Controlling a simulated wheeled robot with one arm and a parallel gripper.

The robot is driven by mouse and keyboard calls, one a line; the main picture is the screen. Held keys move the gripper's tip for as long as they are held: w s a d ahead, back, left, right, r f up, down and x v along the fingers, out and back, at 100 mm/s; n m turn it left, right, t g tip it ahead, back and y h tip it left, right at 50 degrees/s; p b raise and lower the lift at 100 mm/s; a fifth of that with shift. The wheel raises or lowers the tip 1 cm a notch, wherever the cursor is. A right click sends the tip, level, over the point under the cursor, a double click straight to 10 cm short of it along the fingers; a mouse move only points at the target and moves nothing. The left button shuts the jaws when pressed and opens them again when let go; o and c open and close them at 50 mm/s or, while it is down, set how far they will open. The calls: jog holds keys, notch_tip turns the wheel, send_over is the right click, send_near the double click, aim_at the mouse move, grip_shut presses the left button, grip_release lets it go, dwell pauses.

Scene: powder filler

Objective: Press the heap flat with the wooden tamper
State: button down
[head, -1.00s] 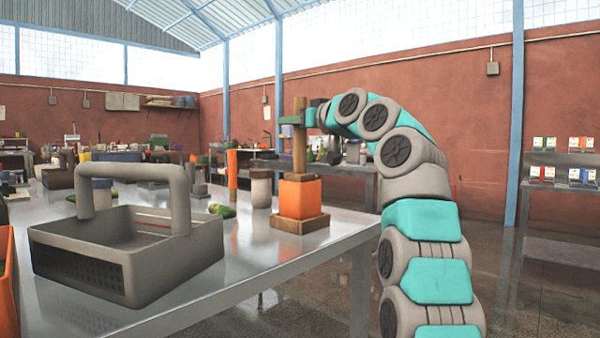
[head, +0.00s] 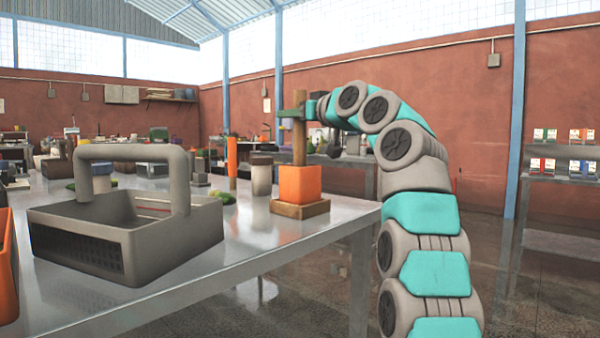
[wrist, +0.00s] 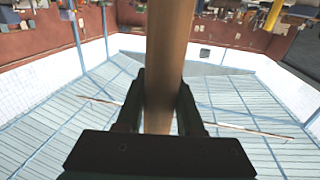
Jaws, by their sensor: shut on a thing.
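The wooden tamper (head: 299,135) stands upright, seen as a long brown shaft in the head view. My gripper (head: 299,113) is shut on its upper part. In the wrist view the shaft (wrist: 167,60) runs between the two dark fingers (wrist: 160,105). The tamper's lower end goes down out of sight at the top of an orange box (head: 300,185), which sits on a square wooden base (head: 299,208) near the table's right edge. The heap is not visible; the inside of the box is hidden.
A grey handled tray (head: 180,248) fills the front left of the metal table (head: 250,262). Behind the box stand a brown-capped pale jar (head: 261,177) and an upright orange stick (head: 232,163). A green item (head: 222,198) lies left of the box.

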notch_tip(320, 180, down, 8)
jog(key=b, duration=0.7)
jog(key=shift+r, duration=0.45)
notch_tip(320, 180, up, 10)
jog(key=p, duration=1)
jog(key=shift+f, duration=0.4)
dwell(0.4)
notch_tip(320, 180, down, 10)
jog(key=b, duration=1)
jog(key=shift+r, duration=0.25)
